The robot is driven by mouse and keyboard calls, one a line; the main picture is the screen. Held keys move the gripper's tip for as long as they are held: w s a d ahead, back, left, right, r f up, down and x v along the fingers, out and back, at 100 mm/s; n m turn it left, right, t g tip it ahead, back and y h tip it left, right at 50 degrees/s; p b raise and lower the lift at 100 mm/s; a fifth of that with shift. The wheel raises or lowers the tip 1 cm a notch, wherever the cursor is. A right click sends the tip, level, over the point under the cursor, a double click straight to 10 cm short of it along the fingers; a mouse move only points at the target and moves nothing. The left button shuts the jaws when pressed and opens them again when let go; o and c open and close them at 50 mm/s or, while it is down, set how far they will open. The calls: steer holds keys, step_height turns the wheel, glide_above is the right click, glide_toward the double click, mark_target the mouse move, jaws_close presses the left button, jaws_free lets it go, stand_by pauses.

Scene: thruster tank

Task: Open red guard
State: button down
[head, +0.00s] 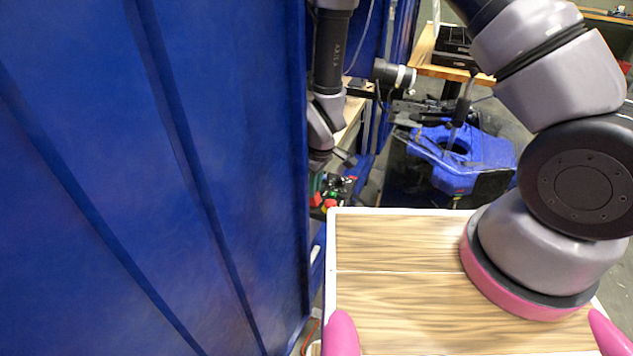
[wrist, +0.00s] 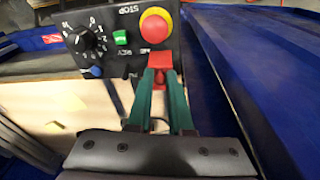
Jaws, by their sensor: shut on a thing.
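The red guard (wrist: 161,61) is a small red block at the lower edge of the black control panel (wrist: 110,15) in the wrist view, just below the red stop button (wrist: 156,27). My gripper (wrist: 160,82) has two green fingers, and their tips close on the guard from both sides. The guard's far side and whatever it covers are hidden. In the head view my gripper (head: 317,183) is small and partly hidden beside the blue curtain, at the panel (head: 342,186).
The panel also carries a black dial (wrist: 86,40), a green button (wrist: 122,37) and a blue knob (wrist: 96,71). A blue and black machine (head: 455,155) stands beyond.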

steer(key=c, duration=0.8)
jaws_free()
steer(key=shift+c, duration=0.2)
steer(key=shift+r, duration=0.2)
step_height(320, 180, up, 10)
steer(key=s+d, duration=0.1)
steer(key=shift+s+r, duration=0.15)
steer(key=shift+r, duration=0.05)
